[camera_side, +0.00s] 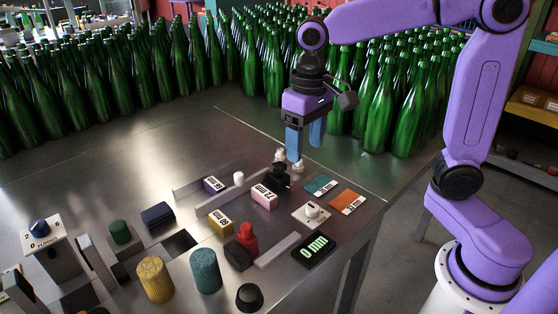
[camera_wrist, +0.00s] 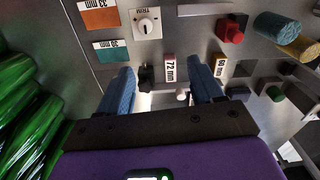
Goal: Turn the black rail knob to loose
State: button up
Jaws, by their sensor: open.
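The black rail knob (camera_side: 278,177) stands at the far end of the rail, beside the pink 72 mm block (camera_side: 264,196). In the wrist view the black knob (camera_wrist: 146,78) lies between my two blue fingers, nearer the left one, with the 72 mm block (camera_wrist: 169,68) to its right. My gripper (camera_side: 305,152) is open and empty, pointing down above and just behind the knob in the side view. It also shows in the wrist view (camera_wrist: 160,70), fingers wide apart. Small white pieces (camera_side: 298,165) show just below the fingertips. The knob's exact turn setting cannot be read.
A white dial (camera_side: 311,212), orange card (camera_side: 347,202), teal card (camera_side: 320,185) and 0 mm display (camera_side: 314,249) lie nearby. Green bottles (camera_side: 378,115) crowd behind my gripper.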

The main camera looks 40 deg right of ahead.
aim_at(279, 166)
jog(key=w+d+r+m, duration=0.2)
jog(key=w+m, duration=0.2)
jog(key=w, duration=0.2)
jog(key=w+d+r+m, duration=0.2)
jog(key=w+m, duration=0.2)
jog(key=w, duration=0.2)
jog(key=f, duration=1.7)
jog(key=shift+d, duration=0.2)
jog(key=shift+w, duration=0.1)
jog(key=shift+c, duration=0.3)
jog(key=c, duration=1)
